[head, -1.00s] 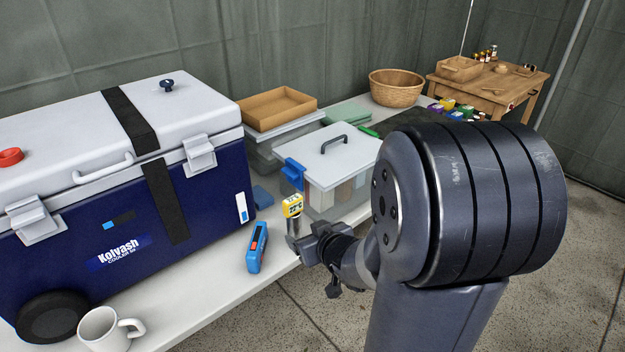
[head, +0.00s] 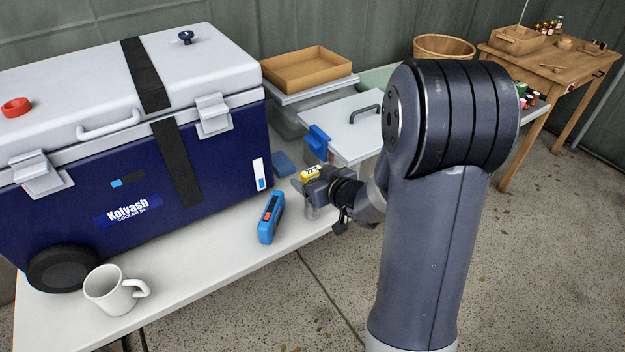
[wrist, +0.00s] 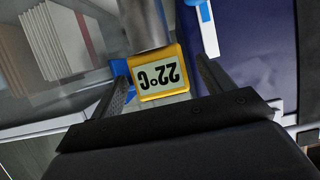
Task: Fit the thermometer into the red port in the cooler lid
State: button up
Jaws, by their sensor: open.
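The thermometer (wrist: 160,75) has a yellow head with an upside-down 22°C display in the wrist view. A grey metal cylinder adjoins it; I cannot tell whether this is its stem or a holder. In the head view the thermometer (head: 311,172) is partly hidden by my gripper (head: 314,182). In the wrist view my gripper (wrist: 163,76) is open, with one finger on each side of the yellow head and visible gaps. The red port (head: 16,107) is a ring on the left of the white cooler lid (head: 75,90), far left of my gripper.
A blue handheld tool (head: 271,217) and a white mug (head: 113,290) stand on the white table (head: 200,285). A clear bin with a grey lid (head: 350,125) is close behind my gripper. The navy cooler (head: 85,190) fills the left side.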

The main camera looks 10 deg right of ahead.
jog(key=shift+x, duration=1.5)
jog(key=shift+c, duration=0.4)
jog(key=c, duration=1)
jog(key=shift+r, duration=0.2)
